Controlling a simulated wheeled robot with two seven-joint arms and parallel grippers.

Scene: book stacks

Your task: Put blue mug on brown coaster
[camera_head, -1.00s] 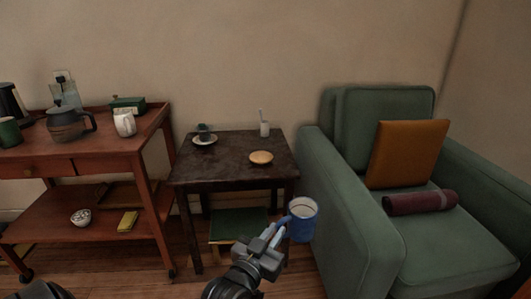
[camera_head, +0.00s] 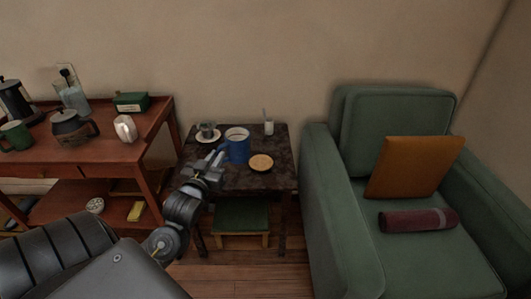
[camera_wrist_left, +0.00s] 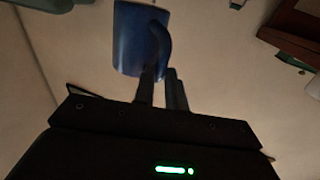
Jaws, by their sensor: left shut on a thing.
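The blue mug (camera_head: 237,148) is held by my left gripper (camera_head: 217,160) above or at the small dark table, left of the coaster. In the left wrist view the fingers (camera_wrist_left: 161,90) are shut on the handle of the mug (camera_wrist_left: 135,42). The round brown coaster (camera_head: 261,163) lies on the small dark table (camera_head: 262,183), and nothing is on it. Whether the mug's base touches the table cannot be told. My right gripper is not in view.
A dark cup on a saucer (camera_head: 204,138) stands behind and left of the mug. A white cup (camera_head: 268,127) stands at the back. A red-brown cart (camera_head: 95,158) is on the left, and a green armchair (camera_head: 330,200) is close on the right.

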